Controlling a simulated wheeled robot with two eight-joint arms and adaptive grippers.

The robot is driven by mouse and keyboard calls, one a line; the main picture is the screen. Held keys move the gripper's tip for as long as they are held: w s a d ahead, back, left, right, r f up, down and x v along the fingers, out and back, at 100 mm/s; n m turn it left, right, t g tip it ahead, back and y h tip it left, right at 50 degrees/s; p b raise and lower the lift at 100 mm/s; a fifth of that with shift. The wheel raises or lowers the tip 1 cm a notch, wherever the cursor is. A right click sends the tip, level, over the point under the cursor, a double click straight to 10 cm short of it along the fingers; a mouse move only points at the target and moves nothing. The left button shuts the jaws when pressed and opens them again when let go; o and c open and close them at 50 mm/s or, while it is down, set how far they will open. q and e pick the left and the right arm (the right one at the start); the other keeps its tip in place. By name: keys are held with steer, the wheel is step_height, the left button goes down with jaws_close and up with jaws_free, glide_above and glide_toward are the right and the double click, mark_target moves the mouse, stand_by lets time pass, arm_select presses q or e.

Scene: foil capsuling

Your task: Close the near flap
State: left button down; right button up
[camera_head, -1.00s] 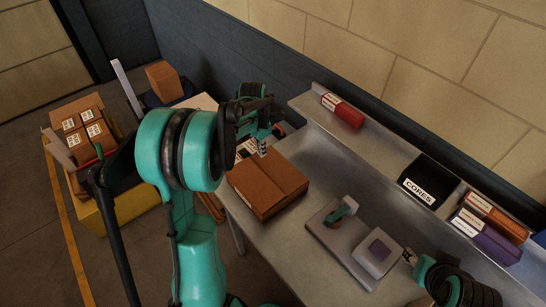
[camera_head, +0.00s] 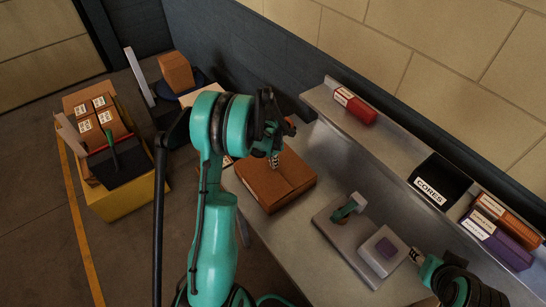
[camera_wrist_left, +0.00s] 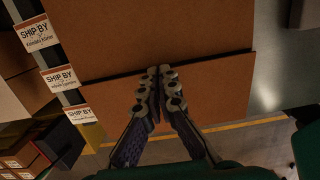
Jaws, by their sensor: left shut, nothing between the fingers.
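A brown cardboard box (camera_head: 290,172) sits on the grey bench. Its top looks nearly flat, with a seam across it. In the left wrist view the box (camera_wrist_left: 150,35) fills the upper middle, with a straight cardboard edge and a second brown panel below it. I cannot tell whether that panel is the near flap or the side wall. My left gripper (camera_head: 274,160) is over the far-left part of the box. Its fingertips (camera_wrist_left: 159,72) are together and empty, at that edge; contact is unclear. My right gripper (camera_head: 415,255) is small at the lower right, its fingers unclear.
A shelf behind holds a red carton (camera_head: 355,105), a black CORES bin (camera_head: 440,182) and other cartons. Labelled boxes (camera_head: 100,115) lie in a yellow container (camera_head: 128,200).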

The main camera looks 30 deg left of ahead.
arm_select(q)
steer(key=shift+f, duration=0.25)
steer(key=shift+w+f+b, duration=0.1)
steer(key=shift+f+b, duration=0.85)
steer(key=shift+b, duration=0.1)
steer(key=shift+d+f, duration=0.15)
steer(key=shift+s+d+r, duration=0.15)
steer(key=shift+s+r, duration=0.05)
steer(key=shift+s, duration=0.05)
steer(key=shift+w+f, duration=0.1)
steer(key=shift+r, duration=0.2)
